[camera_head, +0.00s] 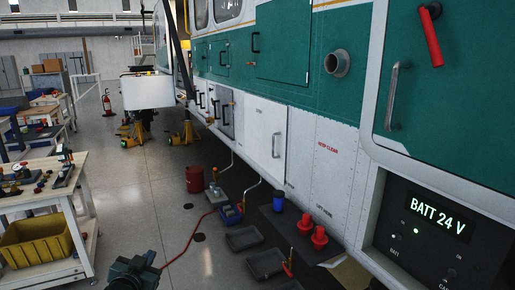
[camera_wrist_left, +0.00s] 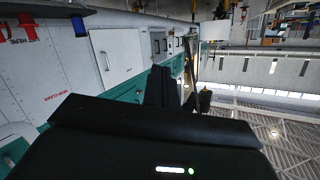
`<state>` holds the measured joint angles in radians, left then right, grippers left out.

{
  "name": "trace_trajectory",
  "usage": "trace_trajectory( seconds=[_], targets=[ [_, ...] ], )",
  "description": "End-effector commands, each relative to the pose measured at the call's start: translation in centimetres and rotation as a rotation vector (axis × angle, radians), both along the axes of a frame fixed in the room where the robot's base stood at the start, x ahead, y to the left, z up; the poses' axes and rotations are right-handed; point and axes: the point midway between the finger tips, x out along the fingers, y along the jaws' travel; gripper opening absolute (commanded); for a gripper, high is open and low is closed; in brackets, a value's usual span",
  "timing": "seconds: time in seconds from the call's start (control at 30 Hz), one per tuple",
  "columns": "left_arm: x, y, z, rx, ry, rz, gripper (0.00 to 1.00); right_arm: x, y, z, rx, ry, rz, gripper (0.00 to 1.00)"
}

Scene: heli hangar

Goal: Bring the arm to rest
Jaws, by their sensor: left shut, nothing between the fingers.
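My left gripper (camera_head: 133,270) shows at the bottom edge of the head view, low and left of centre, over the grey floor. Its dark body is cut off by the picture's edge. In the left wrist view its black fingers (camera_wrist_left: 160,86) are together with nothing between them. It touches nothing that I can see. The helicopter (camera_head: 335,118), green above and white below, stands to its right, well apart from it. My right gripper is not in view.
A workbench (camera_head: 35,200) with tools and a yellow bin (camera_head: 36,242) stands at the left. Black trays (camera_head: 244,238), red bottles (camera_head: 319,238) and a red can (camera_head: 194,178) are by the helicopter. A red hose (camera_head: 188,240) crosses the floor. The middle floor (camera_head: 135,200) is clear.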

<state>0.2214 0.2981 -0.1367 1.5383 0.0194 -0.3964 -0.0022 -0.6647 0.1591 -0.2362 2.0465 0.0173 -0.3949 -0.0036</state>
Motion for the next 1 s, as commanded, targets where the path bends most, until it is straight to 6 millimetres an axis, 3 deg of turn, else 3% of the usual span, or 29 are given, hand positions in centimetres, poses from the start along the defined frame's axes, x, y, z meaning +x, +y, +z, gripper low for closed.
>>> trace_trajectory(
  seconds=[0.03, 0.1, 0.23, 0.4, 0.5, 0.6, 0.7, 1.0],
  targets=[
    [-2.5, -1.6, -2.6, -0.014, 0.041, -0.023, 0.0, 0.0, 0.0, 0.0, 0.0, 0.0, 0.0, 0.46],
    [-5.9, -3.6, -5.6, -0.036, 0.091, -0.053, 0.0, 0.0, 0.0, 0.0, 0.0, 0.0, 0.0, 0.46],
    [-13.8, -7.6, -10.2, -0.096, 0.194, -0.106, 0.0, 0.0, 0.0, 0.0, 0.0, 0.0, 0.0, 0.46],
    [-23.7, -11.7, -13.3, -0.186, 0.315, -0.144, 0.0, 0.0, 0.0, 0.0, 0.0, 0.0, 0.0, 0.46],
    [-27.7, -13.1, -13.7, -0.227, 0.364, -0.151, 0.0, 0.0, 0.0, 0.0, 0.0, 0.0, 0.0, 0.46],
    [-30.2, -13.9, -13.8, -0.254, 0.395, -0.153, 0.0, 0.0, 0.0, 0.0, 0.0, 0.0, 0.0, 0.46],
    [-31.3, -14.3, -13.7, -0.267, 0.409, -0.153, 0.0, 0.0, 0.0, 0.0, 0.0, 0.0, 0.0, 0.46],
    [-31.5, -14.4, -13.7, -0.268, 0.411, -0.154, 0.0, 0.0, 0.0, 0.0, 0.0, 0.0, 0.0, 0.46]
  ],
)
